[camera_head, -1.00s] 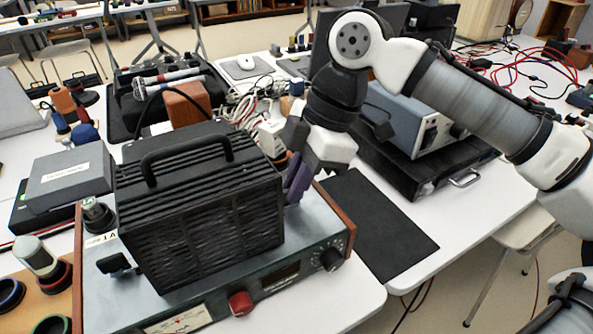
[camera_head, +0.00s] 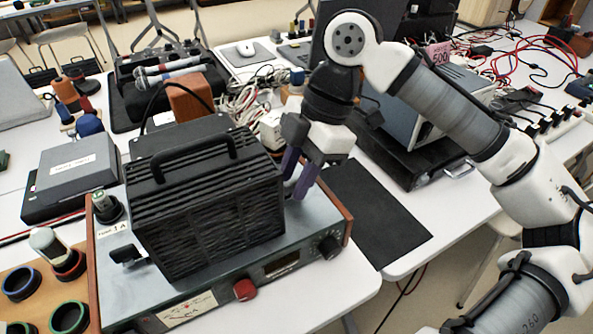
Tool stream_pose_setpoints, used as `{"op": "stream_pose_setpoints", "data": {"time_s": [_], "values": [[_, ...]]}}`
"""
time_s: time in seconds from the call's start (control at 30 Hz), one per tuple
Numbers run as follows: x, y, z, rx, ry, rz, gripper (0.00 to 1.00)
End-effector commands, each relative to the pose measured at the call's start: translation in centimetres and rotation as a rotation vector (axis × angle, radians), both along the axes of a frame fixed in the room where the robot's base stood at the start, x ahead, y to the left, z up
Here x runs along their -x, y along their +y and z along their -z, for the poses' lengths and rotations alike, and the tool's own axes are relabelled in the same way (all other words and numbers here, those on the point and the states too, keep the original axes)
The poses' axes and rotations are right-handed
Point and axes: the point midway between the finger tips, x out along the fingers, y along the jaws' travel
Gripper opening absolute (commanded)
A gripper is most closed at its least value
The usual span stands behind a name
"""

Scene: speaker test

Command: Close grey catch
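My gripper (camera_head: 294,186) points down at the right side of the black ribbed speaker box (camera_head: 205,205). Its two purple fingers are apart with a gap between them, and nothing shows in the gap. The box has a black carrying handle on top and sits on a grey instrument with wooden ends (camera_head: 322,216). I cannot make out a grey catch for certain; the right face of the box is turned away. Whether the fingers touch the box cannot be told.
The instrument has a red knob (camera_head: 245,290) and a black knob (camera_head: 329,246) in front. A black mat (camera_head: 375,225) lies clear to the right. A black case (camera_head: 425,165) with a metal handle carries a blue-grey device behind it. Cables crowd the back.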

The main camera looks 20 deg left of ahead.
Motion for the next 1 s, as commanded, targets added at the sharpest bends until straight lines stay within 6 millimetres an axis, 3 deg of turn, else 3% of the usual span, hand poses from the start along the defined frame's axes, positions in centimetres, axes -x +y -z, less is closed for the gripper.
{"op": "stream_pose_setpoints", "data": {"time_s": [0.23,0.37,0.8,1.0], "values": [[0.0,0.0,-0.1,0.001,0.001,0.0,0.31],[-0.3,-0.2,-1.2,-0.001,0.0,-0.001,0.31],[-2.9,-2.8,-10.0,0.0,0.0,0.002,0.31],[-3.6,-3.5,-12.3,0.002,0.0,0.001,0.31]]}}
